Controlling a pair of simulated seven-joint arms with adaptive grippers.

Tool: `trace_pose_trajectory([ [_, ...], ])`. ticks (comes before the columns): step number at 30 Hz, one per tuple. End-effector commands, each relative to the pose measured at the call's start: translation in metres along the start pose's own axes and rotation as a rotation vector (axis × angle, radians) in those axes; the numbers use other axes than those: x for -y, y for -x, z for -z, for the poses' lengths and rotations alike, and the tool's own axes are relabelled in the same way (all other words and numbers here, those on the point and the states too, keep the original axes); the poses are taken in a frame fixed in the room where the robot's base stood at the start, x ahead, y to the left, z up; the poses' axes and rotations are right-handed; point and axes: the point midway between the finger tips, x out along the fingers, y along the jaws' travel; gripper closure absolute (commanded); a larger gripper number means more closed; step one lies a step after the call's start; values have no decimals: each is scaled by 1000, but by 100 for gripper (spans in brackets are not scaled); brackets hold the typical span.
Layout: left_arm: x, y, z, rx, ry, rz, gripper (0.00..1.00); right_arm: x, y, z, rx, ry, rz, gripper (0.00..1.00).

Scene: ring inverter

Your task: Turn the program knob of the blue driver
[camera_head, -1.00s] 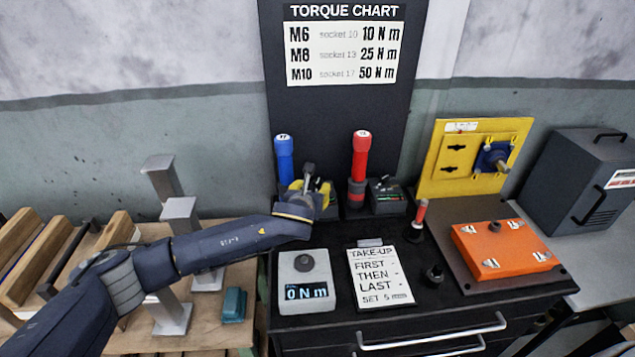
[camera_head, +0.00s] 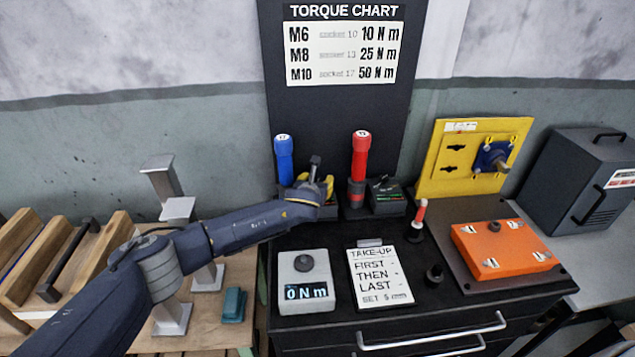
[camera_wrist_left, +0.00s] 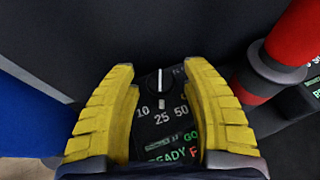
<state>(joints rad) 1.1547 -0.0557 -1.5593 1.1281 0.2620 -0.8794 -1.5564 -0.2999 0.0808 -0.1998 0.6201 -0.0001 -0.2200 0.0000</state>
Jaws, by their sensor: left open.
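The blue driver (camera_head: 284,158) stands upright at the back of the black cabinet top, and its blue body also shows at the left edge of the left wrist view (camera_wrist_left: 25,125). My left gripper (camera_head: 325,184) is at its dock, just right of it. In the left wrist view the yellow fingers (camera_wrist_left: 158,85) are open, one on each side of the program knob (camera_wrist_left: 160,82). The knob is dark with a white pointer line, above the marks 10, 25 and 50. READY and GO show lit green below. I cannot tell whether the fingers touch the knob. My right gripper is not in view.
The red driver (camera_head: 360,160) stands close to the right with its own dock (camera_head: 386,196). A torque chart board (camera_head: 343,110) rises behind. In front are a grey torque tester (camera_head: 306,280) reading 0 N m and a take-up card (camera_head: 380,277).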

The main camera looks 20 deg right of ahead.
Motion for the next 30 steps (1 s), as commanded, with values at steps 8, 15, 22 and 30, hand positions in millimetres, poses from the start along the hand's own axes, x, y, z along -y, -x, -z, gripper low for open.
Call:
trace_pose_trajectory([
  [8,0,-1,0,0,0,1,53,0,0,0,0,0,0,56],
  [15,0,-1,0,0,0,1,68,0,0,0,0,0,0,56],
  [22,0,-1,0,0,0,1,94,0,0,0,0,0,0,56],
  [30,0,-1,-2,3,0,0,100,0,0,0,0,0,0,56],
])
